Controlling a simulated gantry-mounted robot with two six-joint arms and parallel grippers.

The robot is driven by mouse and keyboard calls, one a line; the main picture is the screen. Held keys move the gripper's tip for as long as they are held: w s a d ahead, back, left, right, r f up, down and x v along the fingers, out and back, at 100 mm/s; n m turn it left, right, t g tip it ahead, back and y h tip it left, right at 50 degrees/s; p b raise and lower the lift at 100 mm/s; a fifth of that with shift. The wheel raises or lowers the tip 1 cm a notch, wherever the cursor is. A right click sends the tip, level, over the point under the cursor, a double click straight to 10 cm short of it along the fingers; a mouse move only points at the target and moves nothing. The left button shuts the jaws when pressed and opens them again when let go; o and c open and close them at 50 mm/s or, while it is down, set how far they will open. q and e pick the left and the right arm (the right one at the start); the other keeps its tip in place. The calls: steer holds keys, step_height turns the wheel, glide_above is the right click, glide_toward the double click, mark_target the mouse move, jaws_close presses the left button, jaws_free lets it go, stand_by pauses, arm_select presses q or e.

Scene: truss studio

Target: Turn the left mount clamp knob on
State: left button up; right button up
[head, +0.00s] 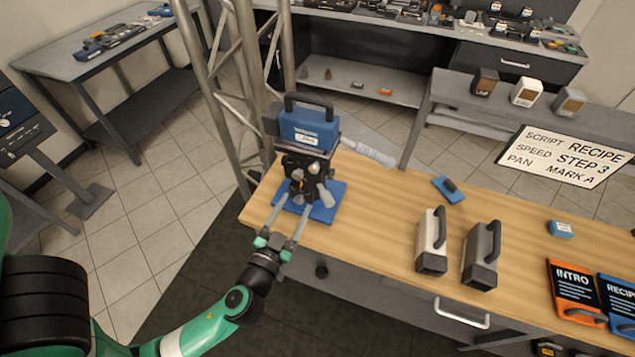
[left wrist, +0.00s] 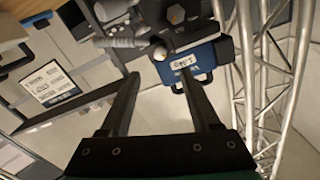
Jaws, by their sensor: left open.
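The mount (head: 306,165) is a dark mechanism with small knobs and a pale handle (head: 325,194). It stands on a blue base plate (head: 325,213) at the bench's left end and carries a blue camera (head: 308,128). A small grey-tan knob (head: 297,174) shows on its front; I cannot tell which knob is the left clamp knob. My right gripper is out of view.
A metal truss (head: 233,85) rises close behind and left of the mount. A white camera (head: 432,241), a grey one (head: 481,255) and a blue item (head: 448,190) lie on the wooden bench (head: 372,224) to the right. Bench between them is clear.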

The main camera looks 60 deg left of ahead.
mark_target(313, 171)
arm_select(q)
steer(key=p+x, duration=0.2)
steer(key=x, duration=0.8)
steer(key=shift+w+a+r, duration=0.1)
steer(key=shift+w+a, duration=0.05)
steer(key=shift+w, duration=0.05)
steer(key=shift+w+a, duration=0.35)
steer(key=shift+w, duration=0.05)
jaws_close()
